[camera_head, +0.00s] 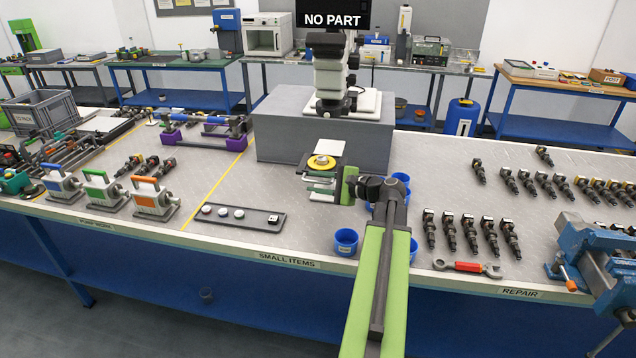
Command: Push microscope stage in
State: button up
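The microscope (330,75) is white and black and stands on a large grey block (275,130) at the back middle of the bench. A small white plate (330,147) shows at the block's front; I cannot tell whether it is the microscope stage. A yellow ring-shaped part (321,162) with a light centre sits just in front of the plate. My gripper (335,186), with green parts, is close beside and below the yellow ring. I cannot tell whether it touches the ring or how far its fingers are apart. The screen (333,19) above reads "NO PART".
Blue cups (346,242) stand around my arm, partly hidden by it. A dark tray (238,217) with small round items lies to the left. Several injectors (469,232), a wrench (467,267) and a blue vise (590,260) are at the right.

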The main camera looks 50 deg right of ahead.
jog(key=shift+c, duration=0.3)
grip_shut()
jog(key=shift+d, duration=0.1)
dwell(1.0)
